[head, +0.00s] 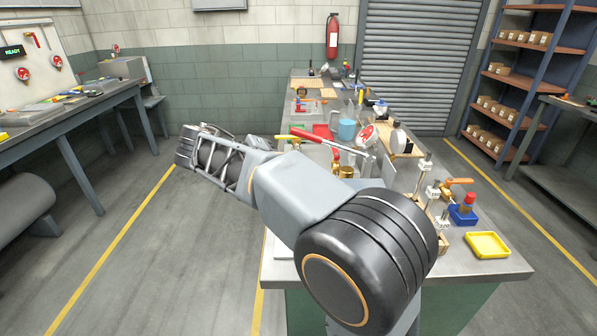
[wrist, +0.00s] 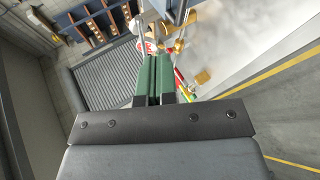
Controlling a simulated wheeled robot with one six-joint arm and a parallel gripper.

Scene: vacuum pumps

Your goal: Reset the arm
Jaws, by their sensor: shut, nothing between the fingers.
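My arm stretches from the lower middle of the head view up to the left, over the near left corner of the workbench (head: 480,262). My gripper (wrist: 153,58) shows in the wrist view with its two green fingers together and nothing between them. I cannot make out the fingers in the head view. In the wrist view, the bench and its parts lie beyond and to the right of the fingertips, and I cannot tell how far apart they are.
The bench holds a yellow tray (head: 487,245), a blue holder (head: 462,215), a light-blue cup (head: 347,130) and several gauges and valves. A side bench (head: 60,112) stands left, a shelf rack (head: 523,80) right. The floor (head: 120,270) at left is clear.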

